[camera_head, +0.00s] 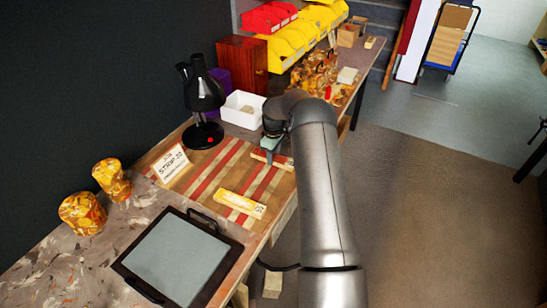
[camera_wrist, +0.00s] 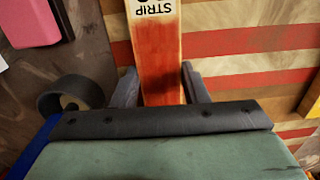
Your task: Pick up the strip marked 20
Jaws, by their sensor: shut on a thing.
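My gripper (camera_head: 271,150) is low over the striped board. In the wrist view its two dark fingers (camera_wrist: 160,80) are shut on the sides of an orange-red strip (camera_wrist: 161,60). In the head view this strip (camera_head: 284,161) shows as a small reddish piece by the fingers, mostly hidden by my arm. A yellow strip (camera_head: 240,203) with a label lies nearer on the board. A sign (camera_head: 170,164) appears to read STRIP 20.
The red-and-cream striped board (camera_head: 205,172) lies on the bench. A black lamp (camera_head: 203,100) and a white bin (camera_head: 243,110) stand behind it. A dark-framed tablet (camera_head: 178,258) and two amber jars (camera_head: 112,180) are at the left. Yellow bins (camera_head: 290,43) are at the back.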

